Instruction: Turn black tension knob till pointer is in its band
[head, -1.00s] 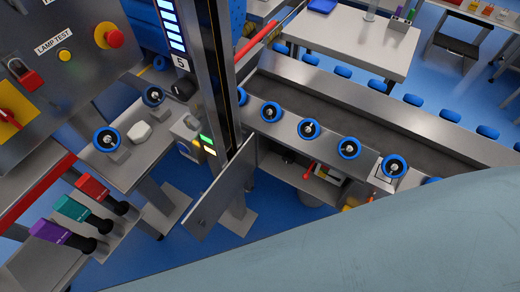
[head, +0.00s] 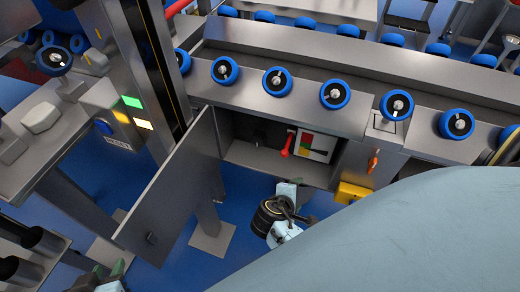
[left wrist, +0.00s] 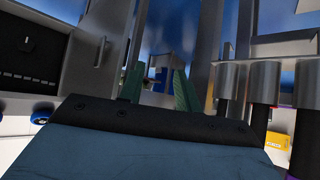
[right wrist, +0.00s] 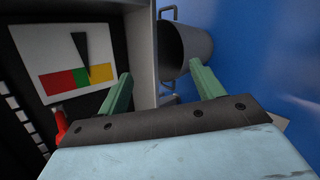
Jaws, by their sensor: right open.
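The gauge (head: 312,146) with red, green and yellow bands is inside an open cabinet in the head view. In the right wrist view the gauge (right wrist: 75,70) is close; its black pointer tip appears near the green-yellow border. A small dark shape (head: 258,138) on the cabinet's back panel may be the black tension knob; I cannot be sure. My right gripper (head: 300,201) is open and empty below and in front of the cabinet; its fingers also show in the right wrist view (right wrist: 162,88). My left gripper (head: 108,272) is low at the left, open and empty (left wrist: 157,88).
The cabinet door (head: 172,190) stands open between my grippers. A red handle (head: 287,144) sits left of the gauge. A yellow box (head: 352,193) and orange switch (head: 373,160) are at the right. Blue rollers (head: 277,81) line the conveyor above.

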